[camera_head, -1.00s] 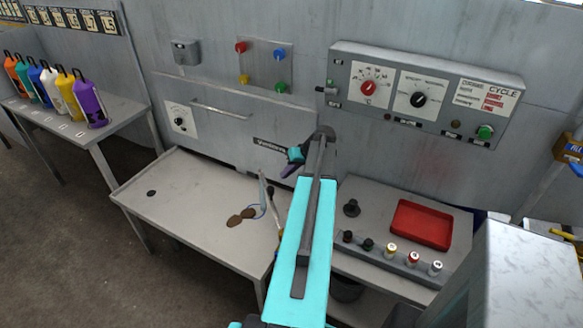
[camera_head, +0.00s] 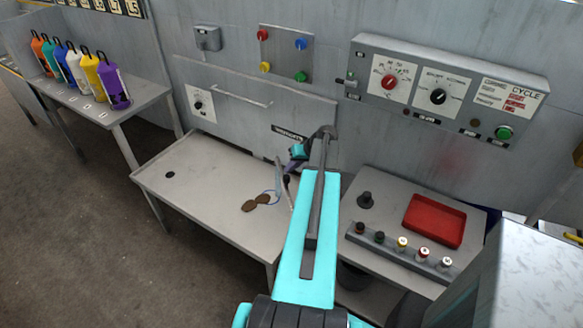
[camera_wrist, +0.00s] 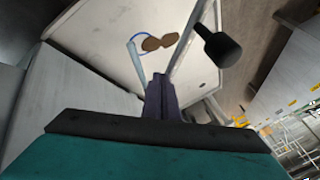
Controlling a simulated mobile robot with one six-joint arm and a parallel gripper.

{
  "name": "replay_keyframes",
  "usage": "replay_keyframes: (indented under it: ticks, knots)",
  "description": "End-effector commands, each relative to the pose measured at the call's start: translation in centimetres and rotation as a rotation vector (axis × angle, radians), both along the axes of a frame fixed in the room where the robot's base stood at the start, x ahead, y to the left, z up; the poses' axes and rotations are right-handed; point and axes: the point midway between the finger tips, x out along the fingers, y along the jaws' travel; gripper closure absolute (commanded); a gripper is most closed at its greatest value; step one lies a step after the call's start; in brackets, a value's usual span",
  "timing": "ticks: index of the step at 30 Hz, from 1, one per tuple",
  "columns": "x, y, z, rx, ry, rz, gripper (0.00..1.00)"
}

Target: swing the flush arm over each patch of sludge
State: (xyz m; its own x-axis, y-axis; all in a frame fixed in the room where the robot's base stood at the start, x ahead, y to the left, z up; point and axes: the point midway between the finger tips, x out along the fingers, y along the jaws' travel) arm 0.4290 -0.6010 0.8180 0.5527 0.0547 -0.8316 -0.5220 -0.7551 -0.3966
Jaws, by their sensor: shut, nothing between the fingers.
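Two brown sludge patches (camera_head: 256,201) lie touching on the grey table top; they also show in the wrist view (camera_wrist: 160,41). A pale blue tube (camera_wrist: 135,65) stands beside them, with a thin blue line curving near the patches. A grey bar with a black knob (camera_wrist: 221,47) crosses the wrist view right of the patches; it seems to be the flush arm's handle. My gripper (camera_head: 296,155), teal with dark purple fingers (camera_wrist: 160,92), is shut and empty, behind and above the tube in the head view. Contact with the bar cannot be told.
The table (camera_head: 205,170) has a dark hole at its left and bare room around it. A panel wall rises behind. To the right, a bench holds a red tray (camera_head: 435,220) and several knobs. Coloured bottles (camera_head: 92,78) stand on a side table at the left.

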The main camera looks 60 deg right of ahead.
Motion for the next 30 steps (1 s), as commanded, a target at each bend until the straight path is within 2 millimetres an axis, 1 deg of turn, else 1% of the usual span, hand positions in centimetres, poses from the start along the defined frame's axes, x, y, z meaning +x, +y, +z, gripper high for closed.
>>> replay_keyframes:
  ticks: [4, 8, 15, 18, 22, 30]
  knots:
    - [0.2, 0.2, -0.1, 0.000, 0.000, 0.012, 1.00]
    - [1.0, 0.7, -0.2, -0.002, 0.000, 0.048, 1.00]
    - [3.1, 2.6, -0.3, -0.001, 0.000, 0.163, 1.00]
    - [3.6, 3.2, -0.2, -0.001, 0.000, 0.200, 1.00]
    - [3.9, 3.7, -0.1, 0.000, 0.001, 0.223, 1.00]
    - [3.9, 3.7, 0.0, 0.000, 0.001, 0.223, 1.00]
